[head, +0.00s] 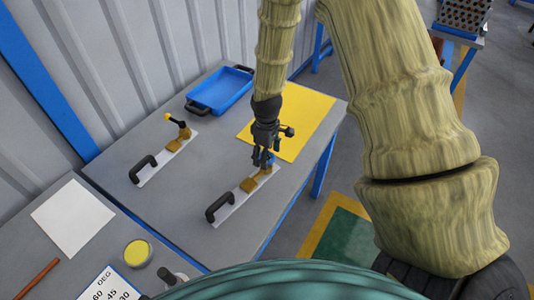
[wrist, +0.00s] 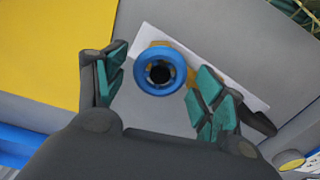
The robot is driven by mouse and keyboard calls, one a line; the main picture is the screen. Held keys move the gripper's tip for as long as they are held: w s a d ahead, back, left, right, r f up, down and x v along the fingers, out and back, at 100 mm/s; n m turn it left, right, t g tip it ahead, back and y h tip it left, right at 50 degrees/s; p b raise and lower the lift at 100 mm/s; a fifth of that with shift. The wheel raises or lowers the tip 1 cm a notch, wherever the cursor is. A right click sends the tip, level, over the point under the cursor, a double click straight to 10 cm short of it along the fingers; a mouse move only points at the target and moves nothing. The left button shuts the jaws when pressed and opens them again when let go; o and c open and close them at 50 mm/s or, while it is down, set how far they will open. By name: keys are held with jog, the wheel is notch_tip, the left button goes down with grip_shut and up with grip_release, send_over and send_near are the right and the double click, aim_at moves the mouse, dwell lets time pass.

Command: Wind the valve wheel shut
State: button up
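The blue valve wheel (wrist: 142,82) is a ring with a dark centre, mounted on a brass-coloured valve body (head: 249,184) on a white plate (head: 235,204). In the head view, the blue wheel (head: 263,162) is partly hidden by my gripper (head: 264,156), which points down at it. In the wrist view, my gripper (wrist: 160,78) has its teal-padded fingers spread apart, one on each side of the wheel. A gap shows between each finger and the rim in that view. Whether the fingertips reach down to wheel height is hard to tell.
A second white plate (head: 160,168) at left carries a brass body and a black lever with a yellow tip (head: 168,117). Black handles (head: 217,208) stand on both plates. A blue tray (head: 220,91) and yellow mat (head: 303,122) lie behind. Bare grey tabletop separates the plates.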

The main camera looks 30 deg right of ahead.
dwell(0.3)
notch_tip(320, 180, up, 12)
dwell(0.8)
dwell(0.4)
